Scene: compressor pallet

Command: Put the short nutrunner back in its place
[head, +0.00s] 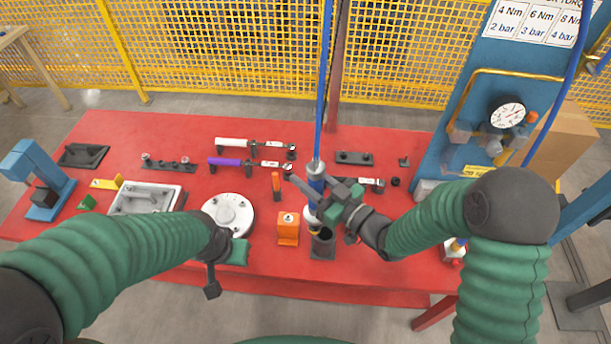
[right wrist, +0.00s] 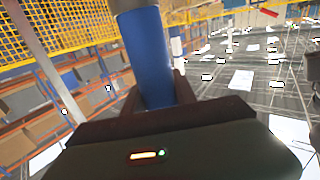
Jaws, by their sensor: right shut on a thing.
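The short nutrunner (head: 316,184) is an upright tool with a silver top, blue body and pale lower end, hanging on a blue hose. My right gripper (head: 320,199) is shut around its body. In the right wrist view the blue body (right wrist: 150,62) stands between the dark fingers. A dark holder (head: 323,248) with a round opening stands on the red table below. The tool's lower end overlaps the holder's upper left in the picture; I cannot tell whether they touch. My left gripper (head: 224,268) is by the round white flange, its fingers too unclear to judge.
On the red table (head: 130,135), an orange block (head: 288,232) stands left of the holder and an orange-handled tool (head: 276,184) behind it. The white flange (head: 228,213) and a grey tray (head: 147,199) lie left. A blue gauge panel (head: 483,110) stands right.

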